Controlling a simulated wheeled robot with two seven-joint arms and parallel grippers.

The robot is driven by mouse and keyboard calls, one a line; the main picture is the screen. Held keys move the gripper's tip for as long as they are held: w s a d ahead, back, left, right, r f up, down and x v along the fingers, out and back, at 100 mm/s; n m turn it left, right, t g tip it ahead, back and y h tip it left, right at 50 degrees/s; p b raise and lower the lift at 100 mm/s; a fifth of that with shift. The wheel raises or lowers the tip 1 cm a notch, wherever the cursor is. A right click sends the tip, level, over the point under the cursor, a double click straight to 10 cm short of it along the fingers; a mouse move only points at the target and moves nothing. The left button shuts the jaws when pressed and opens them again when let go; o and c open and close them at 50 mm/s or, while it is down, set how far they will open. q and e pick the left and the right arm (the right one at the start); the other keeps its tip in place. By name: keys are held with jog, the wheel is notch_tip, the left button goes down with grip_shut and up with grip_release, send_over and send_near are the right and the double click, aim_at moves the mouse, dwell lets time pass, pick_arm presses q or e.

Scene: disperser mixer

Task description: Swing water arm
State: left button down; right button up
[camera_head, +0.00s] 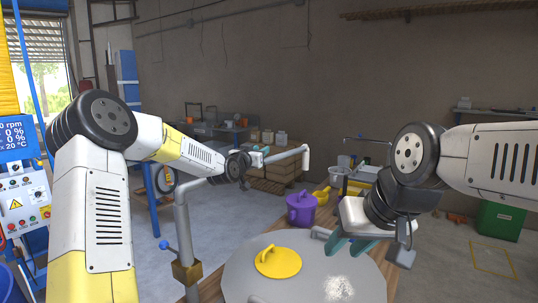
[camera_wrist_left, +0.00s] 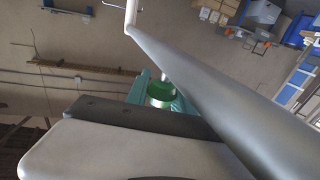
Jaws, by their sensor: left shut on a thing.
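The water arm (camera_head: 285,156) is a grey pipe on an upright post (camera_head: 184,235), running right to a white, downturned end. In the left wrist view the pipe (camera_wrist_left: 215,100) crosses diagonally, close to the camera. My left gripper (camera_head: 259,151) is at the pipe's middle. In the left wrist view its teal fingers (camera_wrist_left: 160,95) are closed around a small green round piece (camera_wrist_left: 160,92), which appears to be a grip on the pipe. My right gripper (camera_head: 349,246) has its teal fingers apart and empty, over the large grey round lid.
The grey lid (camera_head: 235,275) with a yellow handled cap (camera_head: 278,262) fills the front. A purple pot (camera_head: 301,209) and yellow items stand behind it. A control panel (camera_head: 22,200) is at the left. A green bin (camera_head: 500,220) stands at the right. Open floor lies beyond.

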pick_arm(q)
jog(key=w+a+n+y, duration=0.4)
jog(key=a+y, duration=0.2)
jog(key=a, duration=0.5)
jog(key=w+a+n+y, duration=0.4)
jog(key=a+y, duration=0.3)
jog(key=a, duration=0.4)
jog(key=s+a+n+g+y, duration=0.3)
jog(key=a+n+y, duration=0.1)
jog(key=a, duration=0.6)
jog(key=s+a+n+g+y, duration=0.4)
jog(key=a+y, duration=0.1)
jog(key=a, duration=0.4)
jog(key=s+a+n+g+y, duration=0.1)
jog(key=s+a+n+g, duration=0.2)
jog(key=s+a+g, duration=0.4)
jog(key=s+a+n+g+y, duration=0.25)
jog(key=s+a+n, duration=0.2)
jog(key=s, duration=0.55)
jog(key=s+d+n+g+h, duration=0.1)
jog(key=s+n+g+h, duration=0.4)
jog(key=s+g, duration=0.7)
jog(key=shift+s+d+n, duration=0.15)
jog(key=shift+s+n, duration=1)
jog(key=shift+s, duration=4.05)
